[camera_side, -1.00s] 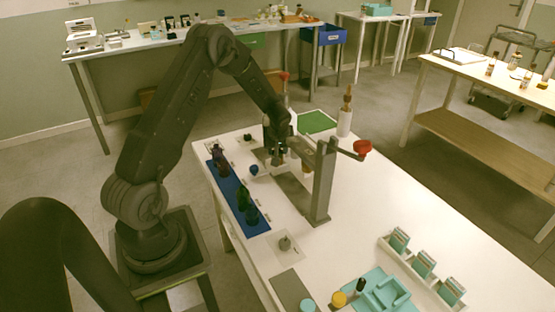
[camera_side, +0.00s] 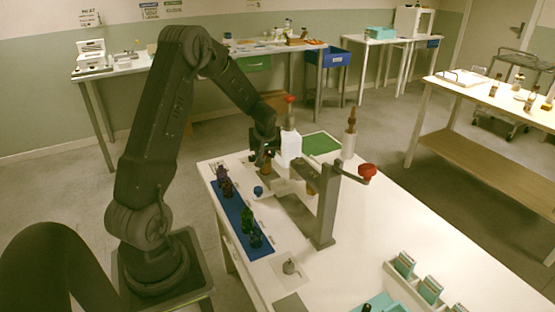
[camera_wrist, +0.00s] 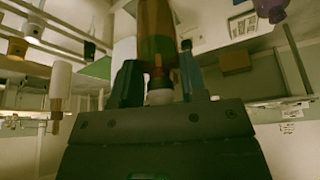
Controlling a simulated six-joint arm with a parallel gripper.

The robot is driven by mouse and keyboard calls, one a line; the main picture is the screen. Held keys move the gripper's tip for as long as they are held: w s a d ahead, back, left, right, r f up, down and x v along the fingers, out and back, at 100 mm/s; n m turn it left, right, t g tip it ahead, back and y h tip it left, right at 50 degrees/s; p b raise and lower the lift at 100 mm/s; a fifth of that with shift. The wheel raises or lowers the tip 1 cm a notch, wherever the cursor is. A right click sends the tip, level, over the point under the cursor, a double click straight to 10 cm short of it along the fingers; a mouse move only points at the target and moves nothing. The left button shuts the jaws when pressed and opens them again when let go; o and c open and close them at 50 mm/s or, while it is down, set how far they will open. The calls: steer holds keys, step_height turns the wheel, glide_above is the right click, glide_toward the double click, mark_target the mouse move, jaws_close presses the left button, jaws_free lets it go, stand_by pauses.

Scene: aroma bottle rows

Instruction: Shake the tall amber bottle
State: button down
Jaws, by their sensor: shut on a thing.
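My gripper (camera_side: 265,150) is shut on the amber bottle (camera_wrist: 156,32) near its neck. In the wrist view, the two dark fingers stand either side of the neck, with a white cap (camera_wrist: 160,97) towards the palm. In the side view, a small amber part of the bottle (camera_side: 267,170) shows below the fingers; the rest is hidden by my gripper. I cannot tell how far its base is from the table.
A grey stand (camera_side: 326,205) with a red knob (camera_side: 367,171) rises just right of my gripper, near a white block (camera_side: 290,151). A blue mat (camera_side: 236,208) holds purple and green bottles. A white bottle (camera_side: 348,147) stands behind.

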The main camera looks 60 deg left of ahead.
steer(key=s+a+r, duration=0.2)
steer(key=s+r, duration=0.3)
steer(key=r, duration=0.4)
steer(key=shift+s+a+r, duration=0.25)
steer(key=shift+a+r, duration=0.15)
